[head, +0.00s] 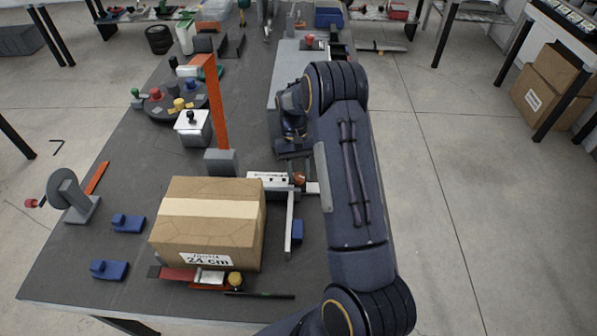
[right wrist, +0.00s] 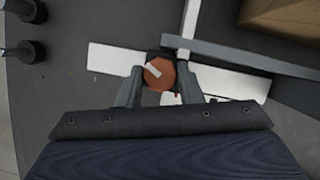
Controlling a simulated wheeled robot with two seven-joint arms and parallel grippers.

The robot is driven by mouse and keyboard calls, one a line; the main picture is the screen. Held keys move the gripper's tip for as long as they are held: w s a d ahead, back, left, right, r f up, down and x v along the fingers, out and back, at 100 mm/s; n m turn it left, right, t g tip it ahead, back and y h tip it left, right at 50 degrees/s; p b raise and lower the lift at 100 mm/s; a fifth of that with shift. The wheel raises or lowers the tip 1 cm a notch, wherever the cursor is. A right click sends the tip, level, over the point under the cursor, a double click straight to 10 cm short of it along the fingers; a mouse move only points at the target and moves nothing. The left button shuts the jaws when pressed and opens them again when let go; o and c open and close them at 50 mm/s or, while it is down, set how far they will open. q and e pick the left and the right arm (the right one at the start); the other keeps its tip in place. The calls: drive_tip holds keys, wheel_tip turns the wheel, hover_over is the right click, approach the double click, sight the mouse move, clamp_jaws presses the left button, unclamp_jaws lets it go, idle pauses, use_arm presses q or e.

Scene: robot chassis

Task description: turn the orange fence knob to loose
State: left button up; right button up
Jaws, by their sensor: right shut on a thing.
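The orange fence knob (right wrist: 159,74) shows in the right wrist view as a faceted orange cap with a pale pointer mark, on a dark base over a white bar (right wrist: 112,58). My right gripper (right wrist: 160,88) has one finger on each side of the knob and is shut on it. In the head view, the knob (head: 299,178) is small and partly hidden under my right gripper (head: 297,170). A long grey rail (head: 289,222), likely the fence, runs from there toward the front edge. Any wording at the knob is unreadable. My left gripper is not in view.
A cardboard box (head: 210,222) stands left of the rail, close to it. An orange post (head: 217,105) rises behind the box. A blue block (head: 297,230) sits right of the rail. A grey wheel stand (head: 74,195) and blue blocks (head: 128,223) lie to the left.

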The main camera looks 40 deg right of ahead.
drive_tip(key=o, duration=0.9)
drive_tip(key=shift+o, duration=0.2)
drive_tip(key=b+v, duration=0.1)
drive_tip(key=v, duration=0.7)
drive_tip(key=shift+s, duration=0.1)
